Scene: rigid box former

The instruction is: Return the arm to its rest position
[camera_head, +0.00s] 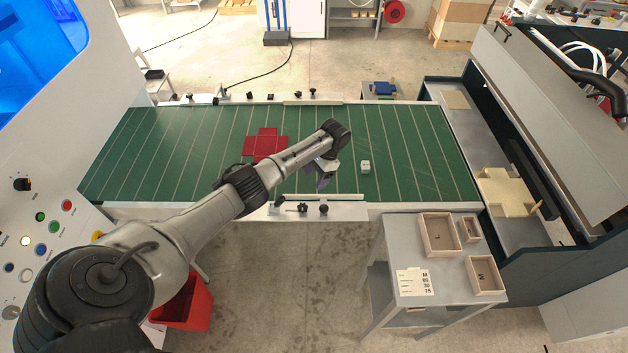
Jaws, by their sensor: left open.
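My left arm (200,220) comes in from the lower left and reaches over the green conveyor belt. Its gripper (323,182) hangs over the near part of the belt and is open, with nothing seen between its fingers. A red cross-shaped blank (266,142) lies flat on the belt, left of the gripper and partly behind the arm. A small white block (365,167) sits on the belt to the right of the gripper, apart from it. My right gripper is not in view.
The green belt (420,150) is mostly clear. A grey table (398,240) at the lower right holds wooden trays (438,236) and a printed card (414,281). A machine with a cream blank (507,192) stands at the right. A red bin (190,308) and button panel (30,235) are at left.

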